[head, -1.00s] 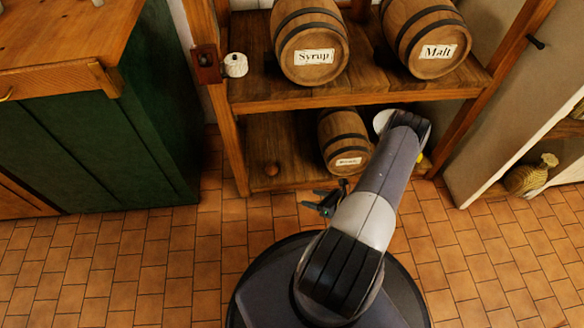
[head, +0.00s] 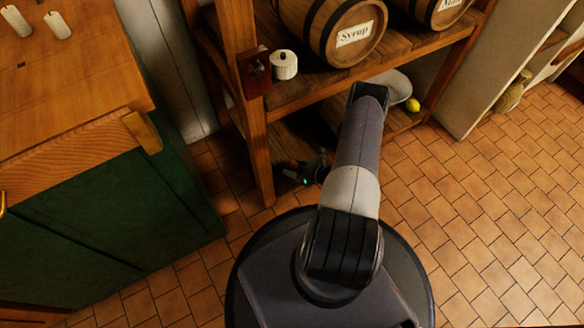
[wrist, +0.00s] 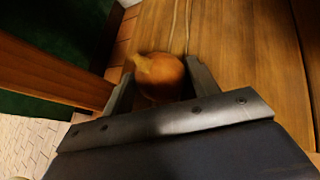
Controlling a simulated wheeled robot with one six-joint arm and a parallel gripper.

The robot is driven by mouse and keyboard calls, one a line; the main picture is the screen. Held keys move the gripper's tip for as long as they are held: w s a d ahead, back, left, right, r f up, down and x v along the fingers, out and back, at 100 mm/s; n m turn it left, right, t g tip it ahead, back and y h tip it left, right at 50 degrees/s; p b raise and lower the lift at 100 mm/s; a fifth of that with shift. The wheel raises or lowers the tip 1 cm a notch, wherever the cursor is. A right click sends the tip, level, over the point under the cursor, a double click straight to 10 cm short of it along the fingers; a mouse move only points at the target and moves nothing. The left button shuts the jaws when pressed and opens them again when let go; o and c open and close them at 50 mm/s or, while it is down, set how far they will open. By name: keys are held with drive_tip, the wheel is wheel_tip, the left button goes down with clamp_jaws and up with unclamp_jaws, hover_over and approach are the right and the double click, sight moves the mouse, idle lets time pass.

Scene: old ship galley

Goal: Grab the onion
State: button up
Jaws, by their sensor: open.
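The onion (wrist: 160,76) is round and orange-brown with a pale pointed tip. In the wrist view it lies on the wooden lower shelf (wrist: 235,50), between the two fingers of my gripper (wrist: 158,82). The fingers are apart, one on each side of it; I cannot tell whether either touches it. In the head view my gripper (head: 296,172) reaches low into the shelf beside its front left post (head: 258,150). The onion cannot be made out in the head view.
A wooden post (wrist: 50,72) stands close to the left of my gripper. A syrup barrel (head: 350,30) and a small white pot (head: 284,64) are on the shelf above. A lemon (head: 412,104) lies near a pale bowl (head: 396,85). A green cabinet (head: 120,210) stands left; tiled floor is clear at right.

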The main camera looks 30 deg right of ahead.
drive_tip(key=shift+c, duration=0.4)
drive_tip(key=c, duration=0.6)
